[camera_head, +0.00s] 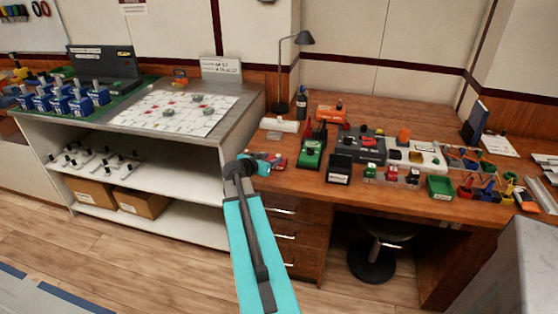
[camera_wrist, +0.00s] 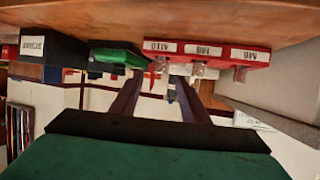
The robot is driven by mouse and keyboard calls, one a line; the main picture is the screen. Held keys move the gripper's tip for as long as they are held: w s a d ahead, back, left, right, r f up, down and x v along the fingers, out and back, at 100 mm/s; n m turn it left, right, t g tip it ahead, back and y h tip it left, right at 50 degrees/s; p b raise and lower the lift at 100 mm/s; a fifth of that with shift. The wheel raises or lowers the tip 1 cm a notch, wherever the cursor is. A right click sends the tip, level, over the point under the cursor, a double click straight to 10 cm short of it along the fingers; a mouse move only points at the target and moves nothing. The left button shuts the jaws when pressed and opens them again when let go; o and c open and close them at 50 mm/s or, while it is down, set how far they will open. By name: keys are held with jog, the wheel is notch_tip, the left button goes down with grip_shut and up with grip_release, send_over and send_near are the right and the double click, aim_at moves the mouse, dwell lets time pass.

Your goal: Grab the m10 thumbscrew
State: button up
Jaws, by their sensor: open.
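The wrist view is upside down. A red block labelled M10 (camera_wrist: 163,46) stands on the desk, with a small, pale, blurry piece (camera_wrist: 157,66) at it that looks like the m10 thumbscrew. My gripper (camera_wrist: 156,77) is open, its two dark fingers pointing toward the M10 block with nothing clearly between them. I cannot tell how far the tips are from the screw. Red blocks labelled M8 (camera_wrist: 204,51) and M6 (camera_wrist: 250,57) stand alongside, with similar pale pieces. In the head view the red blocks (camera_head: 279,163) are at the desk's left end, partly hidden by my arm.
A green device (camera_head: 312,150) and a black labelled box (camera_head: 340,168) stand just right of the red blocks. Several tools and bins crowd the desk (camera_head: 395,215) farther right. A shelf unit (camera_head: 185,205) stands on the left. A lamp (camera_head: 283,80) rises behind.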

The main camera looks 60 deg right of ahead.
aim_at(278, 156)
jog(key=shift+p+x, duration=0.55)
jog(key=shift+x, duration=2.15)
jog(key=shift+p+x, duration=0.9)
jog(key=shift+x, duration=0.65)
jog(key=shift+p+x, duration=0.3)
jog(key=shift+x, duration=0.8)
jog(key=shift+f, duration=0.1)
jog(key=shift+c, duration=0.3)
jog(key=shift+a, duration=0.1)
grip_shut()
